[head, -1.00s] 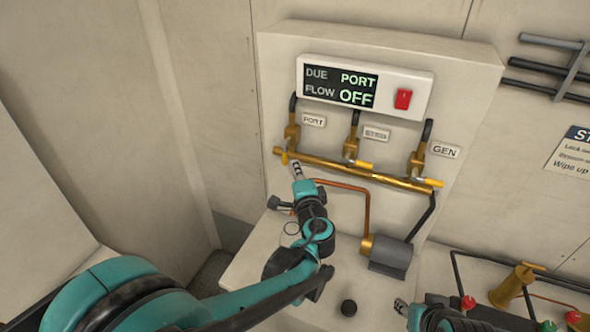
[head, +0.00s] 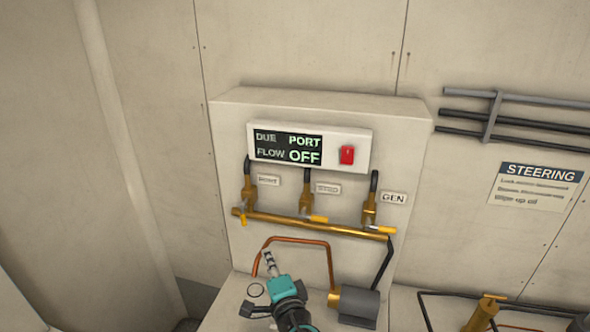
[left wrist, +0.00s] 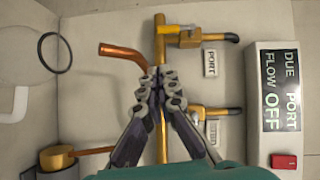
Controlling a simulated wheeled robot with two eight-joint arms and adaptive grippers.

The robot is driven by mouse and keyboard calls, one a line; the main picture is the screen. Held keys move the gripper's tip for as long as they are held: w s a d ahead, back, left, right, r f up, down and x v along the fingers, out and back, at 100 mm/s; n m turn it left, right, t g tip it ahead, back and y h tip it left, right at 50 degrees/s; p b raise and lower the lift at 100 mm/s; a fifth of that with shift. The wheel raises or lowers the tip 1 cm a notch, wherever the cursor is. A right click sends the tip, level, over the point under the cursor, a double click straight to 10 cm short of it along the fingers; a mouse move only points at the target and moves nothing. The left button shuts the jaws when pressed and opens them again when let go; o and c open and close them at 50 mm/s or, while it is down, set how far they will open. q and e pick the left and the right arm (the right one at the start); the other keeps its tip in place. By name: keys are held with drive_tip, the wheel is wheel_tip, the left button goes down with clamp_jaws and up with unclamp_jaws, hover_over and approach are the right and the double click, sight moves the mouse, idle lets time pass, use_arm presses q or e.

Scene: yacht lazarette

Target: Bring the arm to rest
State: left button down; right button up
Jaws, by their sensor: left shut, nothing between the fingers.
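My left gripper (head: 268,262) is at the bottom of the head view, below the brass manifold (head: 300,224) and in front of the copper pipe (head: 328,262). It also shows in the left wrist view (left wrist: 160,75), its fingers shut together and empty. Apart from it is the PORT valve (head: 248,190), whose lever points down. The middle valve (head: 306,190) and GEN valve (head: 370,208) have levers pointing right. The display (head: 287,148) reads DUE PORT, FLOW OFF. My right gripper is out of view.
A red switch (head: 347,155) is beside the display. A grey pump (head: 358,303) stands below the manifold. Pipes (head: 515,115) and a STEERING sign (head: 540,185) are on the wall at right. Brass fittings (head: 484,312) are at lower right.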

use_arm(q)
drive_tip(key=a+f+n+g, duration=0.1)
drive_tip(key=s+a+f, duration=0.1)
drive_tip(key=a, duration=0.1)
drive_tip(key=s+a+f+n+g+b, duration=0.1)
drive_tip(key=a, duration=0.1)
drive_tip(key=shift+s+a+f+n+g, duration=0.1)
drive_tip(key=shift+a+f+n+g, duration=0.1)
drive_tip(key=shift+f+n+g, duration=0.15)
drive_tip(key=s+a+f+n+g+h+b, duration=0.2)
drive_tip(key=s+a+f+n+g, duration=0.15)
drive_tip(key=s+a+f, duration=0.2)
drive_tip(key=s+d+f+n+g+h, duration=0.1)
drive_tip(key=s+f+n+h, duration=0.1)
drive_tip(key=s, duration=0.3)
drive_tip(key=s+d+f+n+g+h+b, duration=0.1)
drive_tip(key=s+d+f+n+h, duration=0.1)
drive_tip(key=s, duration=0.3)
drive_tip(key=shift+d+f+n+h, duration=0.15)
drive_tip(key=shift+f+n+h, duration=0.2)
drive_tip(key=shift+n, duration=0.55)
drive_tip(key=shift+s+f, duration=0.1)
